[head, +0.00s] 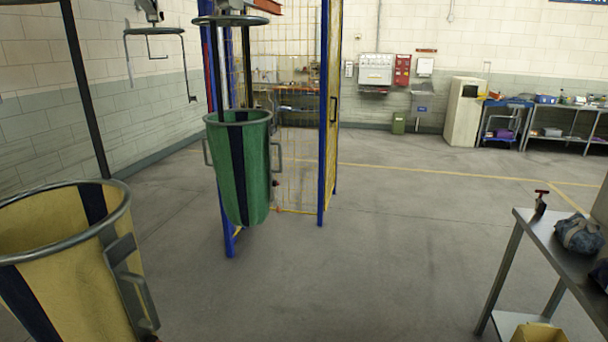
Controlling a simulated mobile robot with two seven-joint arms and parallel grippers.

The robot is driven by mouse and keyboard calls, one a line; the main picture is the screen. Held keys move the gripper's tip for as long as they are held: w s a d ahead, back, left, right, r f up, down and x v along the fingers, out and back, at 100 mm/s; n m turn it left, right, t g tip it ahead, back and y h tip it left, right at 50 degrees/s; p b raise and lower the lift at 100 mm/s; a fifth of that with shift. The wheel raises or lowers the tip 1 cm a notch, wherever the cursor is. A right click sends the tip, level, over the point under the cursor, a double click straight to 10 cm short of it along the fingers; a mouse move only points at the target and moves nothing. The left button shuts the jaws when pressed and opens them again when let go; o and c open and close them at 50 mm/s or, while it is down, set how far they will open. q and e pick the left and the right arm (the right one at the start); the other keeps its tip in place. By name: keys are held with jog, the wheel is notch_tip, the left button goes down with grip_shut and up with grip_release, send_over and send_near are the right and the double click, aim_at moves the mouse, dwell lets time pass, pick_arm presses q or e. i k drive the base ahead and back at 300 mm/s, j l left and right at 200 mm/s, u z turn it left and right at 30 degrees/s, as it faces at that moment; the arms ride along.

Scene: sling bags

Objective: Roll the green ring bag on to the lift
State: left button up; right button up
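The green ring bag (258,170) hangs from a grey metal ring with side handles, left of centre in the head view. It has a dark vertical stripe and its bottom is clear of the floor. Behind and beside it stands a frame with blue posts (324,120) and yellow mesh (290,110), which looks like the lift. A round plate (230,20) sits above the bag at the top of the view. I cannot tell whether the bag is inside the frame or in front of it. Neither of my grippers shows in the view.
A yellow ring bag (75,275) with a dark stripe stands close at the lower left. A metal table (545,235) with a blue bundle (579,235) is at the right. An empty hanger (157,32) hangs at the upper left. The middle floor is clear.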

aim_at(241, 142)
jog(key=i, duration=3.25)
